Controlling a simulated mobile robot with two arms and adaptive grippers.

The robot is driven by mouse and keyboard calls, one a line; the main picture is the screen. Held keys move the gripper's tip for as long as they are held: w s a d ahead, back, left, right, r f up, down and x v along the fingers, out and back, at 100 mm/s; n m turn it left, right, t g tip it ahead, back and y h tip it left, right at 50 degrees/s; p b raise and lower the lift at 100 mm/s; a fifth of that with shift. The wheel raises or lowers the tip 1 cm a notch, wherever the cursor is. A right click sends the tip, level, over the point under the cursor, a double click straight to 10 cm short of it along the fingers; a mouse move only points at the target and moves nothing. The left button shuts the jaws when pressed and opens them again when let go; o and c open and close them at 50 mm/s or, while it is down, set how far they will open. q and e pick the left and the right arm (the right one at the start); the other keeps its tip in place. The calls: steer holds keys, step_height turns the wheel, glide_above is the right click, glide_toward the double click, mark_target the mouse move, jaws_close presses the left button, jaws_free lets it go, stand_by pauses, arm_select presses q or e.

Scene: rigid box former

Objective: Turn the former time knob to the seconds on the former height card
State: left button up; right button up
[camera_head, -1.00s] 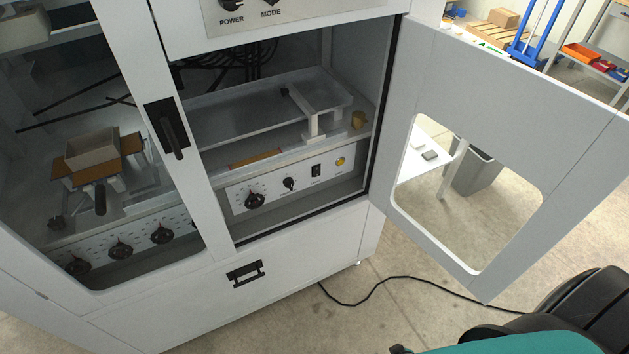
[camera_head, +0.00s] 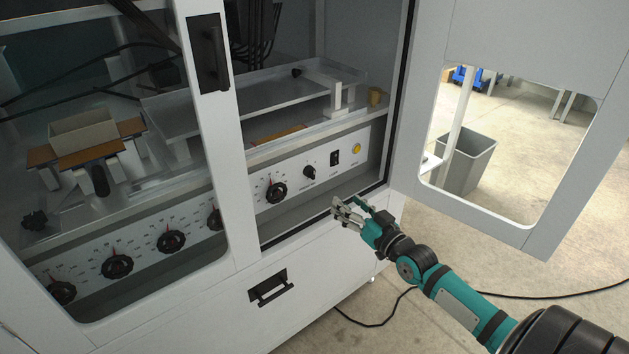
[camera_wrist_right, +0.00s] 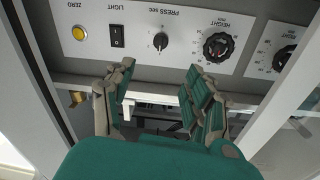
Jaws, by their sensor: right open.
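The small black PRESS sec knob (camera_head: 309,172) is on the white control panel (camera_head: 345,137) inside the open right bay of the machine. It also shows in the right wrist view (camera_wrist_right: 160,41), where its label reads upside down. The larger black HEIGHT knob (camera_head: 276,191) is beside it, and it shows in the right wrist view (camera_wrist_right: 217,46). My right gripper (camera_head: 348,211) is open and empty at the bay's front edge, below and to the right of the PRESS knob, apart from it. Its spread fingers (camera_wrist_right: 160,92) show in the right wrist view. No height card can be made out. My left gripper is out of view.
A black light switch (camera_head: 334,158) and a yellow ZERO button (camera_head: 356,149) are right of the PRESS knob. The bay door (camera_head: 500,215) stands open to the right. A door post (camera_head: 222,130) is left. A grey bin (camera_head: 467,163) is beyond the door.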

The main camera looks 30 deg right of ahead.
steer(key=b, duration=0.2)
glide_toward(314, 175)
steer(key=w, duration=0.3)
steer(key=w+b, duration=0.1)
steer(key=w, duration=0.5)
steer(key=shift+a, duration=0.1)
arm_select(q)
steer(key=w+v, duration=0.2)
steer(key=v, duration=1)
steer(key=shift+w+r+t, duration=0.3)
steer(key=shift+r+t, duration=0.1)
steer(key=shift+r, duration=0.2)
arm_select(e)
steer(key=shift+w, duration=0.5)
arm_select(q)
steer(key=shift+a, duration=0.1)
arm_select(e)
steer(key=shift+c, duration=0.4)
jaws_close()
